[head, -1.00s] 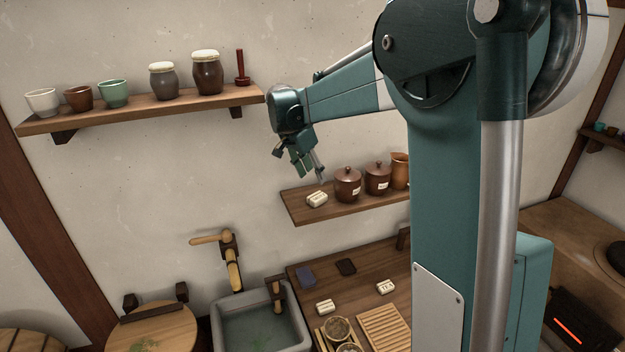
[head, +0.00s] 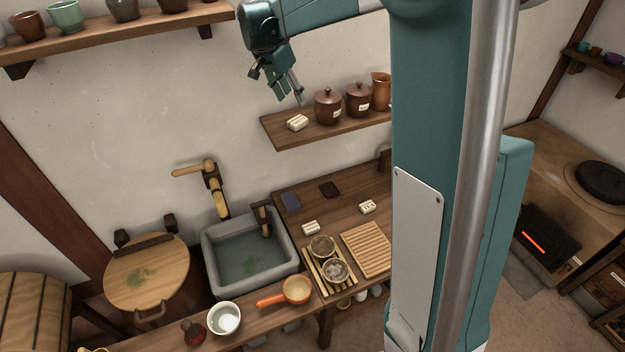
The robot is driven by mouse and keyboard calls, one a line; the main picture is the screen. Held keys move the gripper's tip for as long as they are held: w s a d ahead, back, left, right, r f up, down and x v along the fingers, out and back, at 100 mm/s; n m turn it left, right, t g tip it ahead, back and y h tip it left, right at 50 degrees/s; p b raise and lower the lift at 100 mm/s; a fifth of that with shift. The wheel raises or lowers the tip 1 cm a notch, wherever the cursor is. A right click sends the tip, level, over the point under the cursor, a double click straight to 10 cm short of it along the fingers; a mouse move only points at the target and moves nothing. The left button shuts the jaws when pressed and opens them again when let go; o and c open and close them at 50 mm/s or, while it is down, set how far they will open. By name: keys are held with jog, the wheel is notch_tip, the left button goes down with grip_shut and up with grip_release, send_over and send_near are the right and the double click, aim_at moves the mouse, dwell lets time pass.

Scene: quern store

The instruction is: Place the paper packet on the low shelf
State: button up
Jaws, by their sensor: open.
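A small cream paper packet (head: 297,122) with a dark mark lies on the left end of the low wooden shelf (head: 290,143). My gripper (head: 288,96) is open and empty, fingers pointing down, just above and slightly left of this packet in the picture. A gap shows between the fingertips and the packet, though its depth is hard to judge. Two similar pale packets lie on the wooden counter below, one near the basin (head: 311,227) and one further right (head: 367,206).
Lidded brown jars (head: 327,107) and a copper jug (head: 381,91) stand on the low shelf right of the packet. An upper shelf (head: 120,37) with cups is at the left. Below are a stone basin (head: 213,281), a slatted board (head: 366,250) and an orange pan (head: 296,290).

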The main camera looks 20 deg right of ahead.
jog(key=s+a+r+n+t+y, duration=0.1)
jog(key=s+a+r+n, duration=0.1)
jog(key=s, duration=0.5)
jog(key=s+a+r+n+t, duration=0.1)
jog(key=s+a+r+n, duration=0.1)
jog(key=s, duration=0.6)
jog(key=s+a+r+n+t+y, duration=0.1)
jog(key=s+a+n, duration=0.15)
jog(key=s, duration=0.45)
jog(key=s+a+f+n+t+y, duration=0.1)
jog(key=s+a+f+n, duration=0.1)
jog(key=s, duration=0.8)
jog(key=s+a+f+n+t+y, duration=0.1)
jog(key=s+f+n, duration=0.3)
jog(key=s, duration=0.6)
jog(key=shift+s+a+f+n, duration=0.2)
jog(key=shift+a+f+n, duration=0.15)
jog(key=shift+a+f, duration=0.25)
